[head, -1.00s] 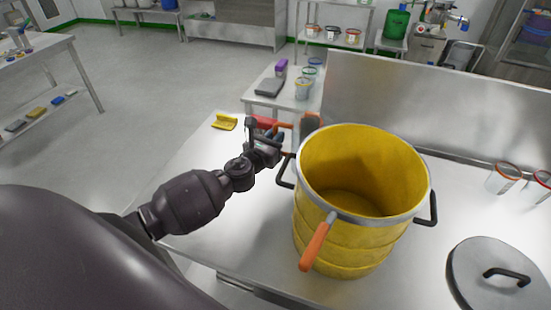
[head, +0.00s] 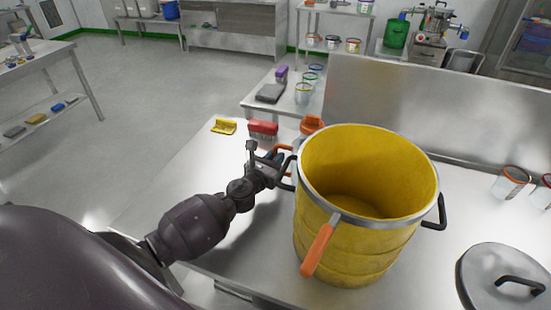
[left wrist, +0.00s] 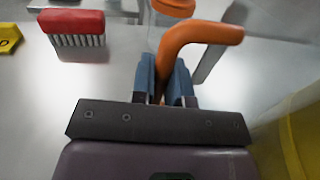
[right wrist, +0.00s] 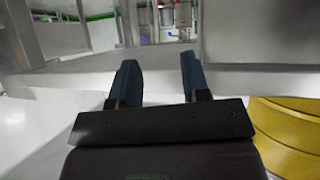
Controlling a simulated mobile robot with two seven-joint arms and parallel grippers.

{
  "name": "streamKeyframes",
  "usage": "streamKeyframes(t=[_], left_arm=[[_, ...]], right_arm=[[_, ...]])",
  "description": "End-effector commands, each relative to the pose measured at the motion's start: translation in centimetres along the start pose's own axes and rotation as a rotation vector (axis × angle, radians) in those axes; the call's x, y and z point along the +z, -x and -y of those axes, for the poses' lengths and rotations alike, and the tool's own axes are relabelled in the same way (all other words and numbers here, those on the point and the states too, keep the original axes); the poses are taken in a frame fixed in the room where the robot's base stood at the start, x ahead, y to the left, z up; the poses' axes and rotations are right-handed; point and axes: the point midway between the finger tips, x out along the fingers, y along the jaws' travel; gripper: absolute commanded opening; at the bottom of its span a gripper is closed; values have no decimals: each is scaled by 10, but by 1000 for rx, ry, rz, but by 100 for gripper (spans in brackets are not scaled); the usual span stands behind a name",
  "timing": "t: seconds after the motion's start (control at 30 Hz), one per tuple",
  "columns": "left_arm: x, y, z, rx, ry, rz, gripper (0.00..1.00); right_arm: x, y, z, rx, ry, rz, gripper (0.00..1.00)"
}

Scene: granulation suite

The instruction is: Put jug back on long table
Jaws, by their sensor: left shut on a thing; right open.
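My left gripper (head: 277,165) is shut on an orange handle (head: 284,148), just left of the big yellow drum. In the left wrist view the fingers (left wrist: 166,90) close on the lower end of this bent handle (left wrist: 205,33). I take the handle to be the jug's; its body cannot be made out clearly and may be hidden by the drum. The long steel table (head: 195,165) lies beneath. My right gripper (right wrist: 158,80) is open and empty in the right wrist view, with a steel rail beyond it.
The yellow drum (head: 365,260) has black side handles and an orange-handled tool (head: 318,250) at its rim. A red brush (head: 263,130), an orange item (head: 312,125) and a yellow sign (head: 224,126) are behind the gripper. A round lid (head: 490,270) lies right.

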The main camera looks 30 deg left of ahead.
Motion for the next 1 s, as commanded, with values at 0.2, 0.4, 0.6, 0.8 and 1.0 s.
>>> streamKeyframes(t=[0.2, 0.4, 0.6, 0.8, 1.0], left_arm=[[-3, 0, 0, 0, 0, 0, 32], [-2, 0, 0, 0, 0, 0, 40], [0, 0, 0, 0, 0, 0, 40], [-1, 21, 0, 0, 0, -3, 40], [-1, 58, 0, 0, 1, -3, 40]], right_arm=[[11, 2, 0, 2, -2, 17, 43], [10, 2, 0, 2, -2, 17, 43], [4, 2, 0, 1, -1, 6, 43], [-6, 0, 0, -1, 0, -10, 43], [-7, -2, 1, -1, -1, -14, 43]])
